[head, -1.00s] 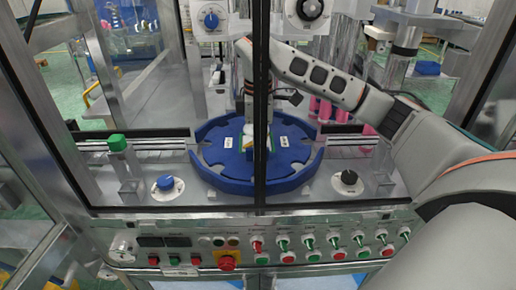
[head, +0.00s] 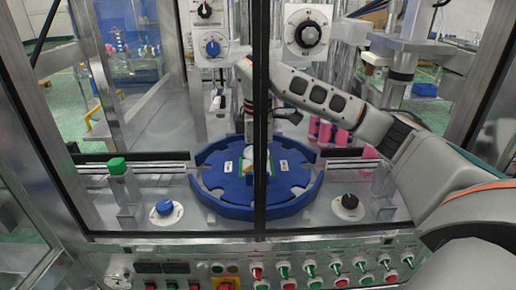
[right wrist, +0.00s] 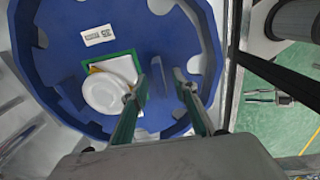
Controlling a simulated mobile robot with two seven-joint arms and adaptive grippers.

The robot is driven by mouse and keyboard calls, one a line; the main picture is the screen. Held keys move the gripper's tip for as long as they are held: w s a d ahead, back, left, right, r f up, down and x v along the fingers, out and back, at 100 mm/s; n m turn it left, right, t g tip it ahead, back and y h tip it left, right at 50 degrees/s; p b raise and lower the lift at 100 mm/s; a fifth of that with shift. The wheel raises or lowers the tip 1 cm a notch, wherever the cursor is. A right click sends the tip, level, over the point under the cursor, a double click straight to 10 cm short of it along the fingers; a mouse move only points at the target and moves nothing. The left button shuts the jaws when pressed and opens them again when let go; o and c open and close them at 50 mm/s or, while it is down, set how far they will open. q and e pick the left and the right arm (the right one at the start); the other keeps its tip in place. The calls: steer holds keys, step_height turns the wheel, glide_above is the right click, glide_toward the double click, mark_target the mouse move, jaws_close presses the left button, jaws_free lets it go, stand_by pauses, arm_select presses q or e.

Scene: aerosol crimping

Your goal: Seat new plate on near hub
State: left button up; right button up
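A blue notched plate (head: 215,172) lies inside a blue segmented ring on the metal machine deck, in the middle of the head view. It fills much of the right wrist view (right wrist: 60,75) and bears white labels and a green-framed square. A white rounded piece (right wrist: 107,93) sits in that square. My right gripper (right wrist: 170,70) hangs over the plate, pointing down. Its two fingers are apart, with a thin upright blue part (right wrist: 183,92) between them; I cannot tell if they touch it. In the head view the dark door post partly hides the gripper. My left gripper is not in view.
The dark door post (head: 261,110) stands before the plate. A green-capped post (head: 117,168), a blue knob (head: 164,207) and a black knob (head: 349,201) flank the ring. Pink cylinders (head: 325,130) stand behind at the right. A button panel (head: 310,268) runs along the front.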

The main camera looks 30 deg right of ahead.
step_height(320, 180, up, 10)
steer(key=shift+r, duration=0.2)
steer(key=shift+s+a, duration=0.1)
steer(key=shift+s, duration=0.05)
stand_by(0.8)
